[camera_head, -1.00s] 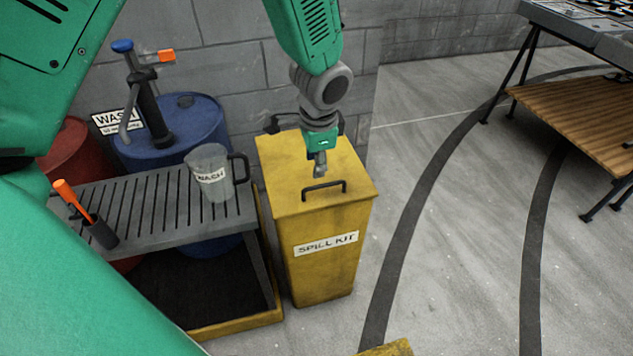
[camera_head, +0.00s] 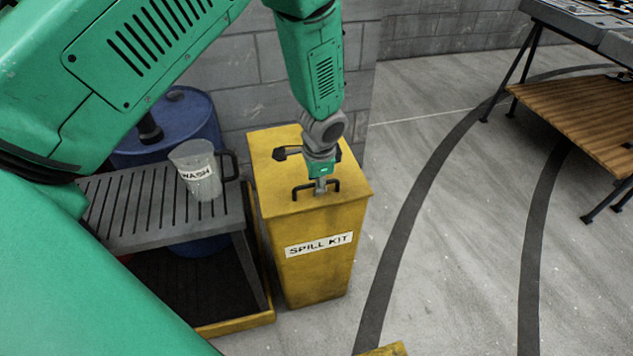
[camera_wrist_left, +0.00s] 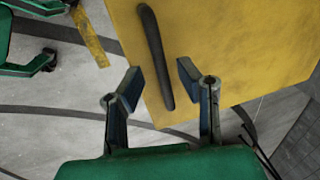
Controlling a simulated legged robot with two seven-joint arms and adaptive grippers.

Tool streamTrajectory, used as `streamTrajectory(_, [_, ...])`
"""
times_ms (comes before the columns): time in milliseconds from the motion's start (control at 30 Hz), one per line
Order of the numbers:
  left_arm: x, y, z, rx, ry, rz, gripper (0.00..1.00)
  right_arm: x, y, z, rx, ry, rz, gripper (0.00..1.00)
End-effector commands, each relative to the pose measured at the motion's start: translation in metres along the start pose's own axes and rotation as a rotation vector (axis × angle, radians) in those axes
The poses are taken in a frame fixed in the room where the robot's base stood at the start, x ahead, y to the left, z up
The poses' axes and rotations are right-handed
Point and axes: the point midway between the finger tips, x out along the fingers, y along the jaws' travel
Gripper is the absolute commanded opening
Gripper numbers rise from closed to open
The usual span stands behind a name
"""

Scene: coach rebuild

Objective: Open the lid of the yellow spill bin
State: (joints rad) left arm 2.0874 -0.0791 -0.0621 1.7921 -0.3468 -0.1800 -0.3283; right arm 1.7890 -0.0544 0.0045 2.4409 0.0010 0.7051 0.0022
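The yellow spill bin (camera_head: 318,272), labelled SPILL KIT, stands on the floor with its flat lid (camera_head: 272,165) shut. A black bar handle (camera_head: 301,188) is near the lid's front edge. My left gripper (camera_head: 320,190) points down at the handle. In the left wrist view my left gripper (camera_wrist_left: 161,80) is open, and the dark handle (camera_wrist_left: 154,50) lies between the lines of its two fingers. I cannot tell whether they touch it. At the left of that view, what appears to be my right gripper (camera_wrist_left: 58,35) has its fingers apart, away from the bin.
A slatted grey bench (camera_head: 140,210) with a WASH jug (camera_head: 198,172) stands left of the bin, beside a blue drum (camera_head: 190,120). A block wall (camera_head: 250,85) is behind. The floor to the right is clear up to a wooden-shelved table (camera_head: 580,115).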

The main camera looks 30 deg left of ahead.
Motion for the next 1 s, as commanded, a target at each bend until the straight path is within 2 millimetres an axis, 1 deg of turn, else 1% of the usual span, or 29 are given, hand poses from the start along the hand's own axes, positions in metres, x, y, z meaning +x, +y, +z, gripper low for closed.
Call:
streamTrajectory(200, [0.000,0.000,0.000,-0.001,-0.001,0.000,0.31,0.000,0.000,0.000,0.000,0.001,0.000,0.40])
streamTrajectory(233, [0.000,0.000,0.000,-0.001,-0.001,0.000,0.24,0.000,0.000,0.000,0.000,0.001,0.000,0.40])
streamTrajectory(267, [0.000,0.000,0.000,-0.001,-0.001,0.000,0.13,0.000,0.000,0.000,0.000,0.001,0.000,0.40])
streamTrajectory(300, [0.000,0.000,0.000,-0.001,-0.001,0.000,0.00,0.000,0.000,0.000,0.000,0.001,0.000,0.40])
streamTrajectory(533, [-0.001,-0.001,-0.001,-0.001,0.000,0.000,0.00,-0.001,0.000,0.000,0.000,0.001,0.000,0.40])
streamTrajectory(667, [-0.007,-0.003,0.000,-0.004,0.002,0.015,0.00,-0.007,0.000,-0.001,0.000,0.000,0.000,0.40])
streamTrajectory(767, [-0.017,-0.006,0.000,-0.006,0.004,0.041,0.00,-0.017,0.000,-0.001,0.000,0.000,0.000,0.40])
streamTrajectory(867, [-0.032,-0.012,0.001,-0.008,0.007,0.083,0.00,-0.032,0.000,-0.002,0.000,0.000,0.000,0.40])
streamTrajectory(1000, [-0.060,-0.023,0.006,-0.011,0.009,0.169,0.00,-0.060,0.000,-0.003,0.000,0.000,0.000,0.40])
